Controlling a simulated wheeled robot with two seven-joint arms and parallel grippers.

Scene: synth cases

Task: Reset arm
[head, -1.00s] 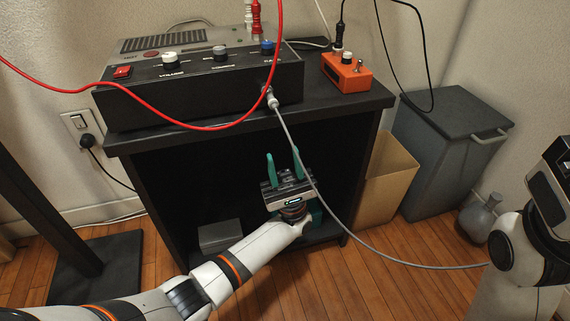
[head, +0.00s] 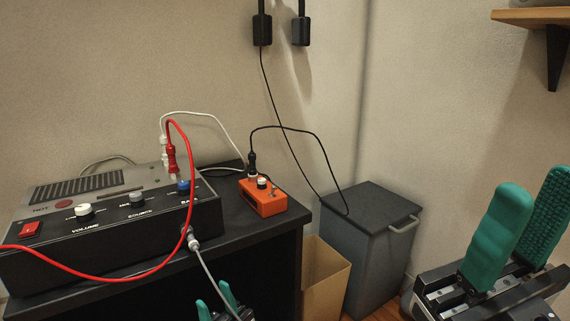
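My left gripper (head: 214,293) shows at the bottom edge, in front of the black cabinet. My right gripper (head: 536,184) is large and close at the lower right. Its two green ribbed fingers point up with a gap between them, empty. The arm links behind both grippers are out of view.
A black cabinet (head: 262,240) holds an amplifier (head: 110,249) and an orange box (head: 263,199). A red cable (head: 186,180) loops in front. A grey bin (head: 368,250) and cardboard bin (head: 325,275) stand right. A shelf (head: 530,17) is upper right.

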